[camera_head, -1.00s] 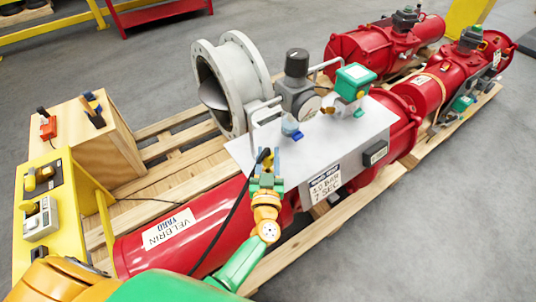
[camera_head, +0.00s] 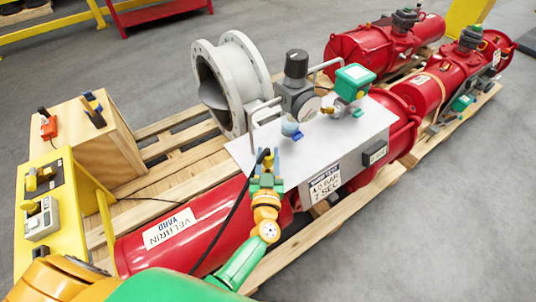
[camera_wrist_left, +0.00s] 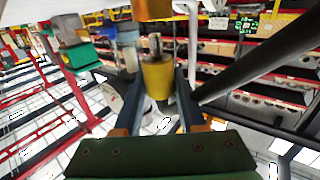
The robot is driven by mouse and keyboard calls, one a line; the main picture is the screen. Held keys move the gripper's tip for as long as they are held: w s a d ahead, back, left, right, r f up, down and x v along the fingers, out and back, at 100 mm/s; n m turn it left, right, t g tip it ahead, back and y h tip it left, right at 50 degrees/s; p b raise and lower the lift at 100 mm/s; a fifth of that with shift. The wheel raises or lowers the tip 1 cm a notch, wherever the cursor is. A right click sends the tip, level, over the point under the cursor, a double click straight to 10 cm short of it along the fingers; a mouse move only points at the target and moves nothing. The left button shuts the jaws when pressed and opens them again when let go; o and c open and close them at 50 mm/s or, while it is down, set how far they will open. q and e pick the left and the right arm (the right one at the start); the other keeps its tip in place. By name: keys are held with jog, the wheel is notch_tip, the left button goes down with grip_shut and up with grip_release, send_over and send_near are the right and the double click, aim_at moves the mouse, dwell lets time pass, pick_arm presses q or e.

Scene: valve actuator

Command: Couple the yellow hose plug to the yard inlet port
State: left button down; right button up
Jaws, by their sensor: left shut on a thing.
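My left gripper (camera_head: 265,165) is over the red actuator, at the front left edge of the grey panel plate. In the left wrist view its two fingers (camera_wrist_left: 160,95) are shut on the yellow hose plug (camera_wrist_left: 158,78), whose metal tip points up in the picture. An orange-brass cylindrical fitting (camera_wrist_left: 153,9) lies just beyond the tip; I cannot tell whether it is the yard inlet port or whether they touch. In the head view the plug is mostly hidden by the gripper. A black hose (camera_head: 232,212) hangs beside my arm. My right gripper is not in view.
The panel plate (camera_head: 345,135) carries a regulator with gauge (camera_head: 298,90) and a green-topped box (camera_head: 354,78). A flanged grey pipe (camera_head: 238,75) stands behind. A yellow stand (camera_head: 60,215) and a wooden box (camera_head: 85,140) are at left. Grey floor is clear at right.

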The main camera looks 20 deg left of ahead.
aim_at(268, 163)
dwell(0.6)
pick_arm(q)
jog(key=shift+f+b, duration=1.35)
jog(key=shift+f, duration=0.35)
jog(key=shift+c, duration=2)
grip_release()
jog(key=shift+r, duration=0.1)
